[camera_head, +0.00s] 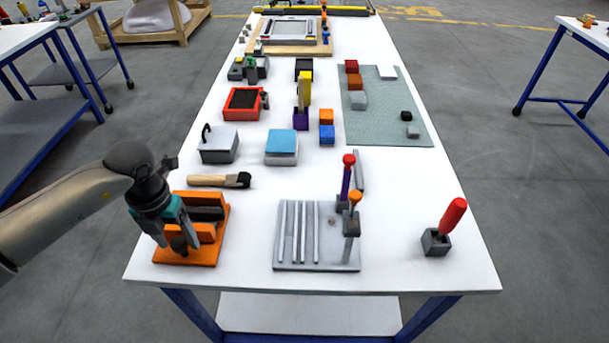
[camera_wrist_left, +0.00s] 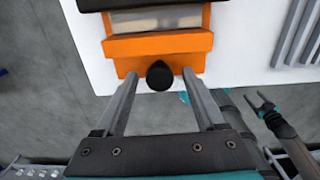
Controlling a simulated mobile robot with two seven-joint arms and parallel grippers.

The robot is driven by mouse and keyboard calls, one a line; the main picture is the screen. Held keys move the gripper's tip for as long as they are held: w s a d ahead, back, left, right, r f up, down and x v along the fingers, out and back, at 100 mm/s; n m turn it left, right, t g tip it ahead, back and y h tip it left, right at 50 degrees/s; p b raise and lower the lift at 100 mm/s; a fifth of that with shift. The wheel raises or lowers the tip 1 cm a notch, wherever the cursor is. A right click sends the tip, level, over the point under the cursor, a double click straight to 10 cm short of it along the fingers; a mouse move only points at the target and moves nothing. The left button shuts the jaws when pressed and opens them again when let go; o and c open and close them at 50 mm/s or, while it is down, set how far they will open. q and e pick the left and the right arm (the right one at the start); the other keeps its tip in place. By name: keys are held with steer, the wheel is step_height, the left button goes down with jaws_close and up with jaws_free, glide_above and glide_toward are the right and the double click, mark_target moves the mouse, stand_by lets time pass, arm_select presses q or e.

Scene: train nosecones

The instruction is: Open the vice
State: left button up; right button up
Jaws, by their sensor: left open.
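The orange vice (camera_head: 219,240) stands at the table's front left corner, with two orange jaws and a dark grey block between them. A black knob (camera_wrist_left: 159,76) sticks out from its front side. My left gripper (camera_head: 178,241) is over the front of the vice, open. In the left wrist view its two fingers lie on either side of the knob, with visible gaps, so it does not grip the knob. The orange front jaw (camera_wrist_left: 158,42) also shows there. My right gripper (camera_wrist_left: 261,100) shows small in the left wrist view, fingers apart, away from the vice.
A wooden-handled brush (camera_head: 220,181) lies behind the vice. A grey slotted plate (camera_head: 300,235) with upright tools stands to its right. A red-handled tool in a grey block (camera_head: 436,242) is at the front right. The white table's (camera_head: 390,270) front edge is close to the vice.

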mark_target(177, 241)
arm_select(q)
steer(key=m, duration=0.3)
steer(key=shift+b, duration=0.3)
step_height(177, 241, up, 16)
steer(key=p, duration=0.1)
steer(key=s+d+f+m+h, duration=0.15)
steer(key=d+h, duration=0.55)
steer(key=d, duration=0.8)
steer(key=d+r+h, duration=0.3)
steer(key=d, duration=0.2)
steer(key=s+d+r+n+h, duration=0.1)
steer(key=d+r+h, duration=0.2)
steer(key=d+h, duration=0.1)
steer(key=shift+s+d+t, duration=0.2)
steer(key=shift+d+t, duration=0.2)
steer(key=shift+d, duration=0.3)
steer(key=shift+n, duration=0.25)
